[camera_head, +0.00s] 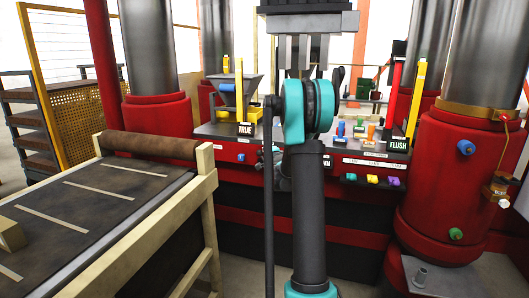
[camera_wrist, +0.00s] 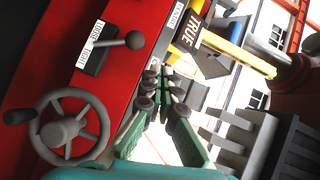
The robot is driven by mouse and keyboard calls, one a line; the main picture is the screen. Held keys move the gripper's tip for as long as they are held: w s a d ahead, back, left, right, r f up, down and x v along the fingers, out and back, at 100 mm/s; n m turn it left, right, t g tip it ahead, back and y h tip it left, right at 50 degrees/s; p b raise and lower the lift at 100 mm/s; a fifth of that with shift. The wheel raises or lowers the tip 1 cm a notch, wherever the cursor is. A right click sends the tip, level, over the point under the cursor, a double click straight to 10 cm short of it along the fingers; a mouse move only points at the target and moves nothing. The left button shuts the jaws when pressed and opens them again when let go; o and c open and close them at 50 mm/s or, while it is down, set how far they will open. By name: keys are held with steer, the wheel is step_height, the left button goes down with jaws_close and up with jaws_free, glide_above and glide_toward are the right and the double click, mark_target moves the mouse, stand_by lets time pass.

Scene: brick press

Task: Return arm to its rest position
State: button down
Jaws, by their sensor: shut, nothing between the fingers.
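My arm (camera_head: 308,215) stands upright in the middle of the head view, with a teal joint (camera_head: 307,110) at its top. It covers part of the press's red control panel. My gripper (camera_wrist: 163,86) shows in the wrist view with green fingers and dark pads. The fingers converge and are shut with nothing between them. In the head view the arm hides most of the gripper, and I cannot make out its fingers there.
Red press columns (camera_head: 155,125) flank the panel, with TRUE (camera_head: 245,129) and FLUSH (camera_head: 398,143) signs. The wrist view shows a grey handwheel (camera_wrist: 72,128), a ball-ended lever (camera_wrist: 133,40) and a grey toothed block (camera_wrist: 235,130) near the gripper.

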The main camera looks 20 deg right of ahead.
steer(key=s+a+f+n+g+y, duration=0.1)
steer(key=s+a+f+n+g, duration=0.15)
steer(key=s+a, duration=0.4)
steer(key=s+a+f+n+g+y, duration=0.15)
steer(key=s+a+n, duration=0.25)
steer(key=s, duration=0.5)
steer(key=s+a+f+n+g+y, duration=0.1)
steer(key=s+a+n+g, duration=0.1)
steer(key=s+a+n, duration=0.35)
steer(key=s+f+n+g+h, duration=0.1)
steer(key=s+f, duration=0.5)
steer(key=s, duration=0.9)
steer(key=s+d+f+n+g+h, duration=0.1)
steer(key=s+f+g, duration=0.4)
steer(key=s, duration=1)
steer(key=shift+f+n+h, duration=0.65)
steer(key=shift+n+h, duration=0.1)
steer(key=shift+n, duration=0.25)
